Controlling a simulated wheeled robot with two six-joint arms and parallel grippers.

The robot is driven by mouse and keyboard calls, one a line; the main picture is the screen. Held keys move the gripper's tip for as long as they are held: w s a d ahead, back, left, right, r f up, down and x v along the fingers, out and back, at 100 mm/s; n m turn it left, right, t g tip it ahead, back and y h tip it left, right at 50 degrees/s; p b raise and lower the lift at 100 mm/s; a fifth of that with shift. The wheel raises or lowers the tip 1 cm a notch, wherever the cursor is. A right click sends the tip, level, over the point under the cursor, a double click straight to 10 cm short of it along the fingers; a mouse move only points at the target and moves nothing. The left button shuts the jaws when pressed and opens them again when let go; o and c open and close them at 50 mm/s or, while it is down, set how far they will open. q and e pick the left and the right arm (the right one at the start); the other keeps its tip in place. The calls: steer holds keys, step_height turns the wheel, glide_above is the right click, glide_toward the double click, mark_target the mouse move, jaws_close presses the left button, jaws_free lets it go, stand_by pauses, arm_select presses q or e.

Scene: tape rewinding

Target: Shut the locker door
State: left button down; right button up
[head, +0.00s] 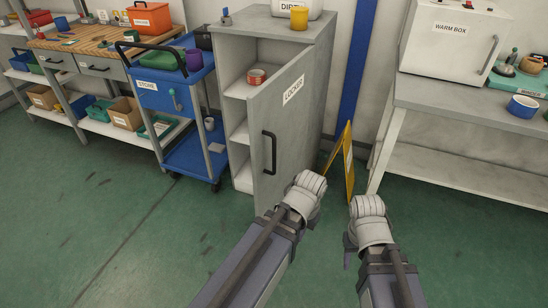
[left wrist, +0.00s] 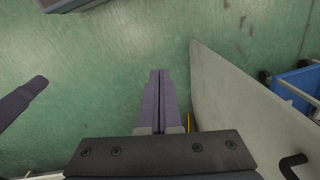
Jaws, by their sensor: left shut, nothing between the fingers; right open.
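The grey locker (head: 299,38) stands in the middle of the head view. Its door (head: 287,120), labelled LOCKER with a dark handle (head: 268,152), stands open, showing the shelves. In the left wrist view the door (left wrist: 250,110) is a pale panel to the right of my left gripper (left wrist: 161,100). Those fingers are shut and empty, beside the door with a gap in that picture; contact is unclear. In the head view the left fingers are hidden behind my wrist at the door's right edge. My right gripper (head: 349,250) is open, right of the door, mostly hidden by its wrist.
A red tape roll (head: 256,77) lies on a locker shelf. A blue cart (head: 188,88) stands left of the locker. A yellow folding sign (head: 348,160) stands to its right, before a grey bench (head: 455,100). Green floor is clear at the front left.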

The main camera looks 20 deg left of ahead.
arm_select(q)
steer(key=w+a+r+m+y+p, duration=0.2)
steer(key=w+r+m+y+p, duration=0.2)
steer(key=r+m, duration=0.4)
steer(key=w+a+r+m+y+p, duration=0.1)
steer(key=w+r+m+y+p, duration=0.3)
steer(key=r+m, duration=0.5)
steer(key=w+r+p, duration=0.1)
steer(key=w+p, duration=0.1)
steer(key=w, duration=0.1)
steer(key=shift+a+t, duration=0.35)
steer(key=shift+t, duration=0.05)
